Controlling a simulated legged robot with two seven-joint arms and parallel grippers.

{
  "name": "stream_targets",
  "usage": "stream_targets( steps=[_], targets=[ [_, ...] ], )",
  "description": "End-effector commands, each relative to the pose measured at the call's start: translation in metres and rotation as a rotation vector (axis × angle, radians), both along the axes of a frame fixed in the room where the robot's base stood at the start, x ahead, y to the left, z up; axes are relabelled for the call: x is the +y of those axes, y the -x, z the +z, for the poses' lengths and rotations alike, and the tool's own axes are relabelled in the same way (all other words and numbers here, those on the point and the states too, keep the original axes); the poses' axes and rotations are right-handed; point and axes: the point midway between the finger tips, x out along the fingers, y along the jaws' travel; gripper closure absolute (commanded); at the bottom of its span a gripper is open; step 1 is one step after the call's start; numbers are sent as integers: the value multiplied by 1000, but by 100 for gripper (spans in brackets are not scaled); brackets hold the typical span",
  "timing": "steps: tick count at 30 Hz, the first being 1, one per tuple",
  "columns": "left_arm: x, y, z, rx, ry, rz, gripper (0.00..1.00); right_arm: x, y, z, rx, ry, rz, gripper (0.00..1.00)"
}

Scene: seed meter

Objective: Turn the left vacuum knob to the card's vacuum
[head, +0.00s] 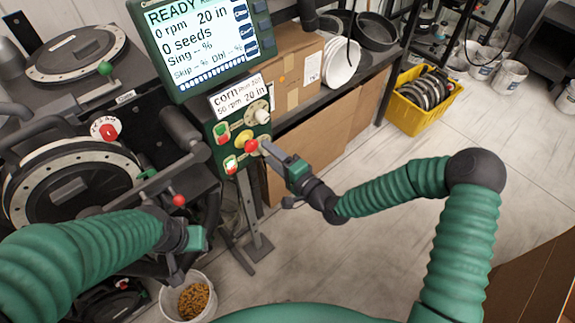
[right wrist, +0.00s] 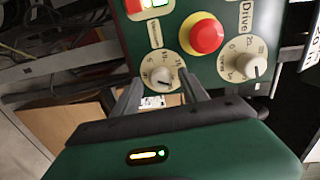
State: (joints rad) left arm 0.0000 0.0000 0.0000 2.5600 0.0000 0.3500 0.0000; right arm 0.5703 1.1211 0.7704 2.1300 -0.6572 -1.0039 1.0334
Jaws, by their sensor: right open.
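In the head view my right gripper (head: 268,148) reaches the panel's lower right and hides this knob. The card (head: 238,96) below the display reads corn, 50 rpm, 20 in. The display (head: 200,40) reads READY, 0 rpm, 20 in. My left gripper (head: 196,238) is low at left, its fingers unclear.
A red stop button (right wrist: 206,36) and the Drive knob (right wrist: 247,66) are close beside the right fingers. Round seed meters (head: 75,190) with red-balled levers stand at left. A bucket of seed (head: 192,298) is on the floor.

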Motion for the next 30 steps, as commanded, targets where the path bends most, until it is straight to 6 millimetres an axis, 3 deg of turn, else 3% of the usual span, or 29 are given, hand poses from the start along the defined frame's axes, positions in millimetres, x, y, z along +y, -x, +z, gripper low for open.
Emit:
stream_targets(
  steps=[15,21,30],
  targets=[
    [0,0,0,0,0,0,64,-84,108,9,5,-1,-6,49],
    [0,0,1,0,0,0,64,-96,124,10,4,-1,-2,49],
    [0,0,1,0,0,0,64,-96,125,10,4,-1,-2,49]
  ],
)
